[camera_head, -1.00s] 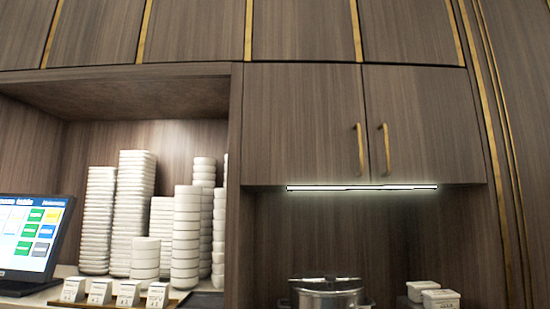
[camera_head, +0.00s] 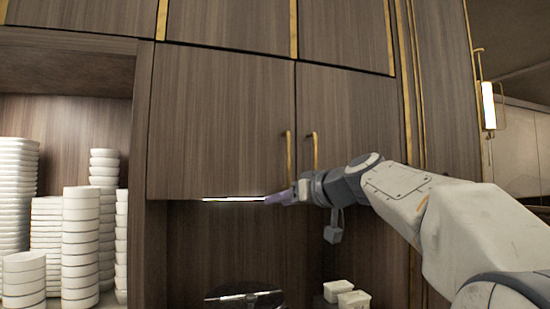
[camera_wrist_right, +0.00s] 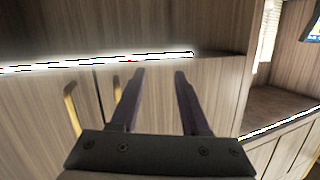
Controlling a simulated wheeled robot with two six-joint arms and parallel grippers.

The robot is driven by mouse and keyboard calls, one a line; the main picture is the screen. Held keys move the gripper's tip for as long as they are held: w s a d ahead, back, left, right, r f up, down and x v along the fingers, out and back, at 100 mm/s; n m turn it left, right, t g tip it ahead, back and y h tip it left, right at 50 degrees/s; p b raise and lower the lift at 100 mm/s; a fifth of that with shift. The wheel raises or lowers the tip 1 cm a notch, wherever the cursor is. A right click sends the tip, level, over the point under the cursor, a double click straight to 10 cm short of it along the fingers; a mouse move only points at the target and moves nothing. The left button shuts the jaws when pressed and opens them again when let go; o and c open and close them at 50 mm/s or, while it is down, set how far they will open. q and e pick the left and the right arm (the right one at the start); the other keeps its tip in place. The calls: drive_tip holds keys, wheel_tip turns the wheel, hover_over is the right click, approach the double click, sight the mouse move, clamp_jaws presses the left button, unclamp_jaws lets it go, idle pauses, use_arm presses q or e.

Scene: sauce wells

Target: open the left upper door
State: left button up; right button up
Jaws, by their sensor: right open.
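The left upper door (camera_head: 220,120) is a brown wood panel, shut flush beside the right upper door (camera_head: 345,115). Its upright brass handle (camera_head: 288,155) is near its right edge. My right gripper (camera_head: 272,199) is near the door's lower edge, just below the handle, and appears empty. In the right wrist view, which looks upside down, my right gripper (camera_wrist_right: 159,75) has two dark fingers apart, with door panel (camera_wrist_right: 222,95) behind them. The handles show to the left of the fingers, apart from them. My left gripper is not in view.
A light strip (camera_head: 235,199) runs under the cabinet. Stacks of white bowls (camera_head: 80,245) stand in the niche at left. A pot (camera_head: 243,296) and small white containers (camera_head: 340,290) are below the doors. The space before the left door is clear.

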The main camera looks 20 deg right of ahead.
drive_tip(key=d+r+t+h+p, duration=0.1)
drive_tip(key=d+r+t+h, duration=0.15)
drive_tip(key=d+r, duration=0.6)
drive_tip(key=r+p, duration=0.2)
drive_tip(key=p, duration=0.5)
hover_over(289, 183)
drive_tip(key=shift+w+f+t+y, duration=0.1)
drive_tip(key=shift+w+t+y, duration=0.2)
drive_tip(key=shift+y, duration=0.15)
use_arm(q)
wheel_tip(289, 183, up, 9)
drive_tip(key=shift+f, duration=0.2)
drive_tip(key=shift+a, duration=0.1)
use_arm(e)
clamp_jaws()
